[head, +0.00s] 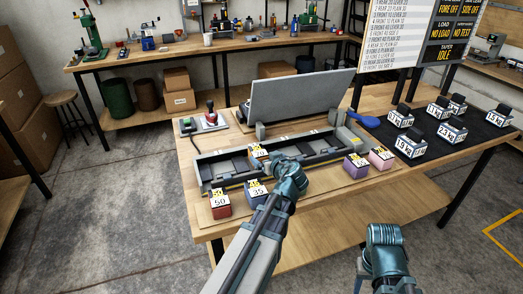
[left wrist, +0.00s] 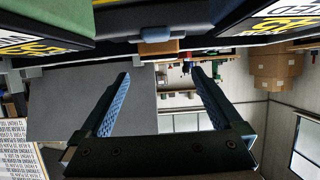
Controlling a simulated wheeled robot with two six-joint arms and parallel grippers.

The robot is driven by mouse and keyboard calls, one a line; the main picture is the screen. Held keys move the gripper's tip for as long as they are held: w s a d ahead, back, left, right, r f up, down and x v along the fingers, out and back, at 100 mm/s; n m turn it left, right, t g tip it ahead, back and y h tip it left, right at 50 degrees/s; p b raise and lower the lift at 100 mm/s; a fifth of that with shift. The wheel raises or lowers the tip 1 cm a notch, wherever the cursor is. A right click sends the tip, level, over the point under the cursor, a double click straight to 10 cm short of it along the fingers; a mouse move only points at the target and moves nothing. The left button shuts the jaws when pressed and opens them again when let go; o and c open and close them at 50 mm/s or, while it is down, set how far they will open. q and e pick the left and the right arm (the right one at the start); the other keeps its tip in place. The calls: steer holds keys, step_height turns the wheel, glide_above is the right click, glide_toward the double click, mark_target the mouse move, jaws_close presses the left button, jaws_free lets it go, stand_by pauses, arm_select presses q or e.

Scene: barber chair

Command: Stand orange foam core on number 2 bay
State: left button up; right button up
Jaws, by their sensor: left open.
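The orange foam core (head: 257,151) shows as a small orange block with a pale label, at the grey bay tray (head: 222,164), just beyond my left wrist in the head view. Its lower part is hidden, so I cannot tell exactly how it rests. My left gripper (left wrist: 160,82) is open, with nothing between its fingers in the left wrist view. In the head view its fingers are hidden behind my wrist, which is over the tray's front edge. The bay numbers are too small to read, so I cannot pick out number 2. My right arm is low at right; its fingers do not show.
A red block (head: 220,205) and a blue block (head: 257,193) stand before the tray at left. A purple block (head: 355,166) and a pink block (head: 381,157) stand at right. A tilted grey panel (head: 300,100) rises behind. Several labelled weights lie on a black mat (head: 478,139).

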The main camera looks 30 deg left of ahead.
arm_select(q)
steer(key=v, duration=0.2)
steer(key=shift+s+d+r+p, duration=0.15)
steer(key=shift+s+d+p, duration=0.1)
steer(key=shift+d+p, duration=0.05)
arm_select(e)
steer(key=shift+r, duration=0.55)
